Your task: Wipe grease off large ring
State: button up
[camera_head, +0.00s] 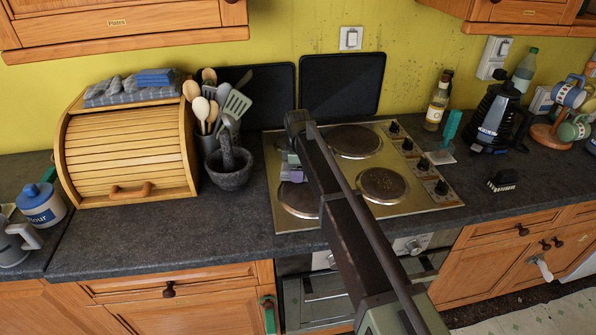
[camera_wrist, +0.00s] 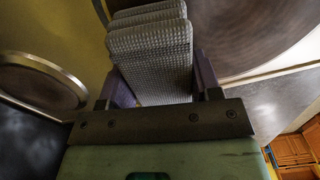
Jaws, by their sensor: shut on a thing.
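My gripper (camera_head: 291,168) is over the left side of the hob (camera_head: 431,199). It is shut on a grey, waffle-textured folded cloth (camera_wrist: 150,62), which sticks out between the two purple fingers. In the wrist view a large dark ring (camera_wrist: 240,30) lies beside and beyond the cloth, and a smaller ring (camera_wrist: 38,85) with a shiny rim is at the left. In the head view the front-left ring (camera_head: 298,201) is partly behind my arm. The back-right ring (camera_head: 355,141) and front-right ring (camera_head: 383,185) show brownish marks. I cannot tell whether the cloth touches the hob.
A mortar (camera_head: 229,168) and utensil pot (camera_head: 208,143) stand left of the hob, beside a wooden bread bin (camera_head: 130,155). Dark covers (camera_head: 341,84) lean behind it. A bottle (camera_head: 437,103), coffee maker (camera_head: 494,118) and brush (camera_head: 503,180) are at the right.

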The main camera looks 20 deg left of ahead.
notch_tip(320, 180, up, 7)
jog(key=p, duration=0.7)
jog(key=shift+r, duration=0.15)
